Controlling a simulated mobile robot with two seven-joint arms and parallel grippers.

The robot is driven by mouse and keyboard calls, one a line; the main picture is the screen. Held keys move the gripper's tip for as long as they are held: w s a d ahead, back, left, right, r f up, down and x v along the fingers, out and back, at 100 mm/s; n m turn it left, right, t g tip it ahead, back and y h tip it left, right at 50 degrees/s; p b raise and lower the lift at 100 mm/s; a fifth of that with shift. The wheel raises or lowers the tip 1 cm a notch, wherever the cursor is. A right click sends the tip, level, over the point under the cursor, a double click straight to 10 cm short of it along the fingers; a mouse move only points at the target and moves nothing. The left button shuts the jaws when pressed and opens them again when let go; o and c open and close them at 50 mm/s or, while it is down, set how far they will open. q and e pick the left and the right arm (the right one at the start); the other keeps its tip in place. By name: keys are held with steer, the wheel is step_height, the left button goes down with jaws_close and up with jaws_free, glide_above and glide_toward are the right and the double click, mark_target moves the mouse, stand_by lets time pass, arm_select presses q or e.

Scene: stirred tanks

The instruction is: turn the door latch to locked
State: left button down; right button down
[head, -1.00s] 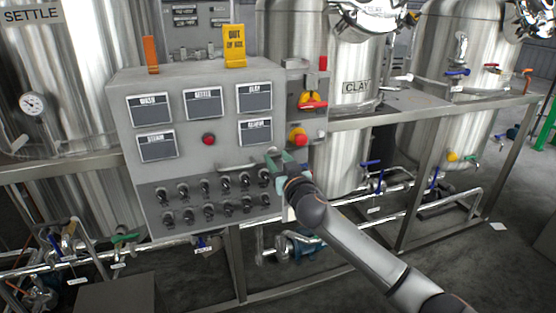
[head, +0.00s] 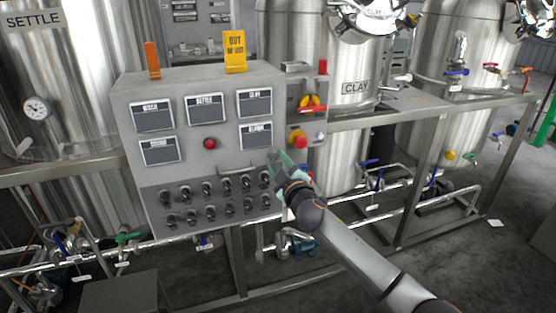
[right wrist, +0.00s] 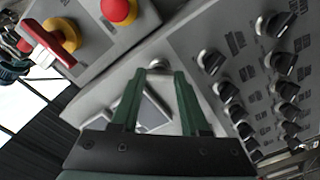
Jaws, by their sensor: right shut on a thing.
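The door latch (right wrist: 157,66) is a small metal piece on the face of the grey control cabinet (head: 122,105). It shows between the green fingertips in the right wrist view; in the head view my gripper hides it. My right gripper (head: 275,160), also in the right wrist view (right wrist: 158,76), is shut on the latch, one finger on each side. It is at the right edge of the cabinet, below the lower right label screen. I cannot tell the latch's exact angle. My left gripper is not in view.
A red mushroom button (head: 299,140) and a red-and-yellow rotary switch (head: 311,104) sit just right of the gripper. Rows of black knobs (head: 208,189) fill the lower panel. A bar handle (head: 238,169) lies left of the gripper. Steel tanks stand behind.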

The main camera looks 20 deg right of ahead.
steer(key=n+p, duration=0.1)
steer(key=n, duration=0.3)
steer(key=shift+n, duration=0.3)
steer(key=shift+n+p, duration=0.65)
steer(key=shift+n, duration=1.25)
steer(key=shift+c, duration=2)
jaws_free()
steer(key=s, duration=1.2)
steer(key=shift+s+d, duration=0.25)
steer(key=shift+s, duration=0.05)
